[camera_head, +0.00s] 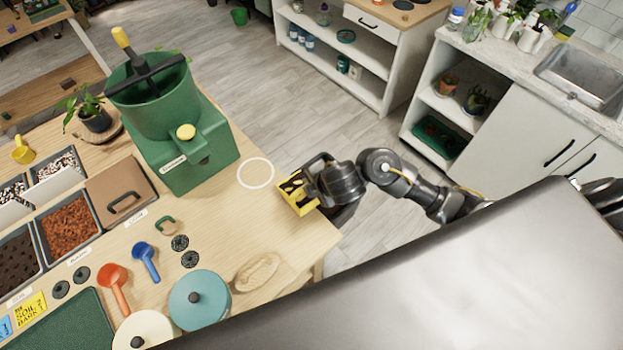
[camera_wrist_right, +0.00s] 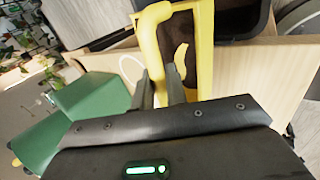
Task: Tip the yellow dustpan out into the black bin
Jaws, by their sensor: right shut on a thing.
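The yellow dustpan (camera_head: 299,206) is at the right edge of the wooden table in the head view, with dark patches on it. In the right wrist view, the yellow dustpan (camera_wrist_right: 163,58) shows its curved handle and a frame-like pan with a brownish inside. My right gripper (camera_head: 309,188) is shut on the dustpan's handle; its two fingers (camera_wrist_right: 158,88) flank the handle in the wrist view. The black bin (camera_wrist_right: 238,22) appears as a dark rim behind the dustpan in the wrist view. In the head view my right wrist mostly hides that area. My left gripper is not in view.
A green hopper machine (camera_head: 190,150) stands left of the dustpan. A white ring (camera_head: 256,173) marks the tabletop beside it. A teal lidded pot (camera_head: 199,300) and an oval wooden piece (camera_head: 257,272) lie nearer. Open floor (camera_head: 290,95) lies beyond the table.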

